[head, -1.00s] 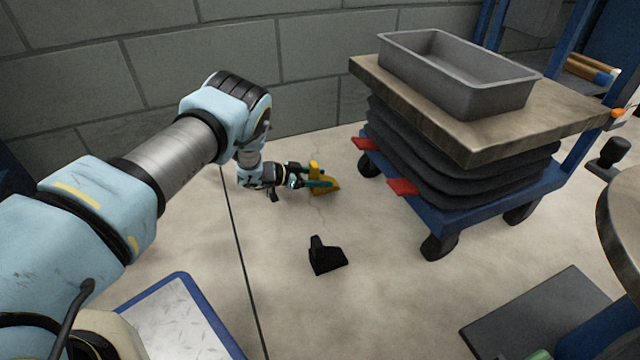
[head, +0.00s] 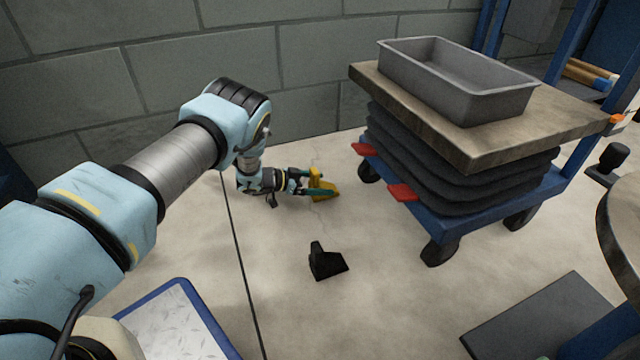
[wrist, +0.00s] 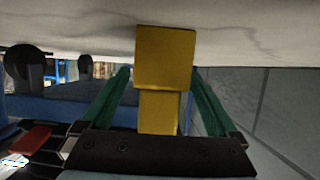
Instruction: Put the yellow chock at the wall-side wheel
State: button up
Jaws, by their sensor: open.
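The yellow chock (head: 325,193) stands on the floor to the left of the cart (head: 437,200). The cart's wall-side wheel (head: 369,170) is to the right of the chock, with a strip of bare floor between them. My gripper (head: 314,182) is low over the floor, its green fingers open on either side of the chock. In the wrist view the chock (wrist: 164,58) lies between the two fingers; whether either touches it I cannot tell. The near front wheel (head: 438,250) of the cart also shows.
A black chock (head: 326,262) stands on the floor nearer to me. Two red pedals (head: 403,191) stick out from the cart towards the gripper. A grey tray (head: 460,100) sits on the cart top. The block wall (head: 310,65) is behind. A blue-edged plate (head: 170,325) lies front left.

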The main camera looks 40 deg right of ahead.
jog(key=p+v, duration=0.6)
jog(key=v, duration=0.5)
jog(key=shift+d+r, duration=0.1)
jog(key=shift+w+a, duration=0.2)
jog(key=shift+a, duration=0.25)
jog(key=w+a+r+n+t, duration=0.3)
jog(key=w+r+t, duration=0.3)
jog(key=w, duration=0.5)
jog(key=w+a+r+n+t+y, duration=0.3)
jog(key=w+a+r+n, duration=0.3)
jog(key=a+r, duration=0.4)
jog(key=w+a+r+n+t+y, duration=0.35)
jog(key=w+a+r, duration=0.35)
jog(key=a, duration=0.4)
jog(key=s+a+r+n+g+y, duration=0.1)
jog(key=s+a+r+n+y, duration=0.2)
jog(key=a, duration=0.4)
jog(key=s+a+r+n+y, duration=0.1)
jog(key=s+a+r, duration=0.3)
jog(key=a, duration=0.4)
jog(key=s+a+r+n+g, duration=0.1)
jog(key=s+a, duration=0.2)
jog(key=s, duration=0.4)
jog(key=s+a+r+n+g+y, duration=0.1)
jog(key=s+a+n+g, duration=0.1)
jog(key=s, duration=0.6)
jog(key=s+a+r+n+g+y, duration=0.1)
jog(key=s+a+r+g, duration=0.1)
jog(key=s+a, duration=0.3)
jog(key=s, duration=0.3)
